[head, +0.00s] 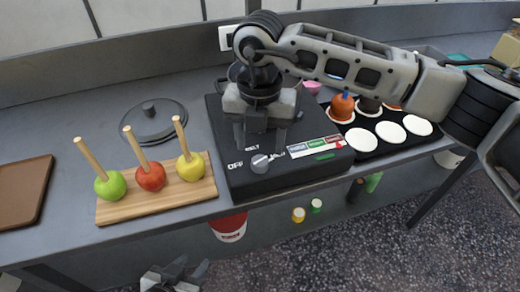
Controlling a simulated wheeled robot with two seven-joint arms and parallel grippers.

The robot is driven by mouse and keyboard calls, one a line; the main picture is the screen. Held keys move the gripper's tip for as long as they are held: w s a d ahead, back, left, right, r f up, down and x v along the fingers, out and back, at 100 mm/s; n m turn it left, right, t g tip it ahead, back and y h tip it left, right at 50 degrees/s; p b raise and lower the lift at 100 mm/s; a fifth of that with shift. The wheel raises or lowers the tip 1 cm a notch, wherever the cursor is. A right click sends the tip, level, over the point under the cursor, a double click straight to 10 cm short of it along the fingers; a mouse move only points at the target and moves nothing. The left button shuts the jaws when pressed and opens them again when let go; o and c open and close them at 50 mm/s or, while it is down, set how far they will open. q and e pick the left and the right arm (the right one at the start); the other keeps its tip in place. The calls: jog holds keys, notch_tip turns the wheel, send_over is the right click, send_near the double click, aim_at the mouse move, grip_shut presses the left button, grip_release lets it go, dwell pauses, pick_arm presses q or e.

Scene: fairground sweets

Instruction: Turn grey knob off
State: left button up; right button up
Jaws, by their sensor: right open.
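The grey knob (260,163) is on the front of a black cooker (245,185). It sits between the printed word OFF at its left and a label strip at its right, with MELT printed above left. A light mark on the knob seems to point right and slightly up, away from OFF. My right gripper (260,142) is open, fingers down, above the cooker just behind the knob. It looks apart from the knob and partly hides the pot behind it. My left gripper (176,274) is low at the bottom edge, in front of the table; its finger opening is unclear.
A wooden board (150,208) with three apples on sticks lies left of the cooker. A dark lid (152,122) is behind it and a brown tray (22,192) at far left. A black tray (362,154) with white discs is at right. A red bucket (229,228) stands below the table.

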aim_at(260, 161)
notch_tip(260, 161, down, 4)
jog(key=shift+r, duration=0.15)
jog(key=shift+f+p, duration=0.3)
jog(key=shift+f, duration=0.15)
jog(key=c, duration=1)
jog(key=shift+o, duration=0.2)
